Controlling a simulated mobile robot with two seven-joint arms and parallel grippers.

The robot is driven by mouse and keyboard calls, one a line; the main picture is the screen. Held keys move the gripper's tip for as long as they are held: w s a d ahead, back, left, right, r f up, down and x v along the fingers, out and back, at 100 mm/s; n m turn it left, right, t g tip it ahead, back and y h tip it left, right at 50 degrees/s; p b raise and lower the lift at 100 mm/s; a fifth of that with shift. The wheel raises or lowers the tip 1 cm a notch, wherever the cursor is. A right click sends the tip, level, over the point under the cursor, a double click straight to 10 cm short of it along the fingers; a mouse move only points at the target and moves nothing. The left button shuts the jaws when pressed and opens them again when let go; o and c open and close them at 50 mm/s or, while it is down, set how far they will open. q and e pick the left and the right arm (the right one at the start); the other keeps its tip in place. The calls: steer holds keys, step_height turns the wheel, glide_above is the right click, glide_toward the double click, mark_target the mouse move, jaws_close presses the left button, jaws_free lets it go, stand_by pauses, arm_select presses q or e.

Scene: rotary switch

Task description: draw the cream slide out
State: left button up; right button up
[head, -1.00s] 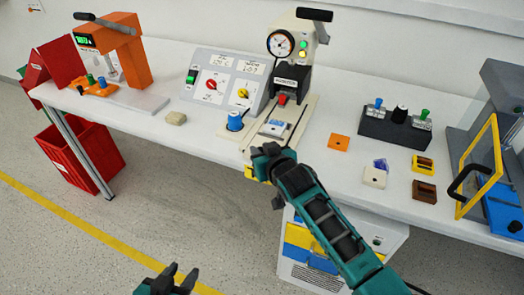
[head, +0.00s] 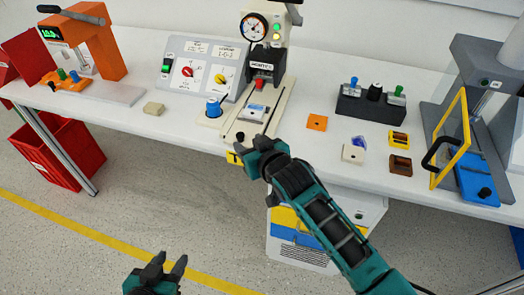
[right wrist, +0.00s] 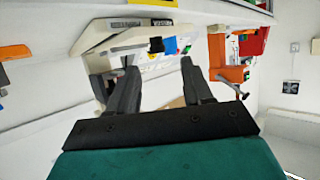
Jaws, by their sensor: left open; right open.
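The cream press (head: 268,20) stands on the bench, with its cream slide (head: 246,125) running forward to the bench's front edge. A pale blue and white part sits on the slide, and a small dark knob (head: 240,136) is near its front end. My right gripper (head: 251,154) is open and empty, just in front of the slide's front end and partly covering it; contact cannot be told. In the right wrist view the open fingers (right wrist: 160,78) point toward the cream machine (right wrist: 125,35). My left gripper (head: 170,266) is open and empty, low over the floor, away from the bench.
Left of the slide are a blue knob (head: 213,107), a switch panel (head: 198,72) and an orange press (head: 95,45). To its right lie an orange plate (head: 317,122), small blocks and a dark switch box (head: 370,104). A yellow-framed guard (head: 452,140) stands far right.

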steer(key=v, duration=0.6)
steer(key=shift+s+p, duration=0.35)
steer(key=shift+s, duration=0.05)
steer(key=shift+d+r, duration=0.1)
steer(key=shift+d, duration=0.05)
steer(key=s+d+f+m+g+h, duration=0.1)
steer(key=s+d+f+m+h, duration=0.1)
steer(key=s+d+f, duration=1.1)
steer(key=s+h, duration=0.1)
steer(key=s, duration=0.2)
steer(key=shift+s+d+f+g, duration=0.2)
steer(key=shift+d+g, duration=0.1)
stand_by(0.9)
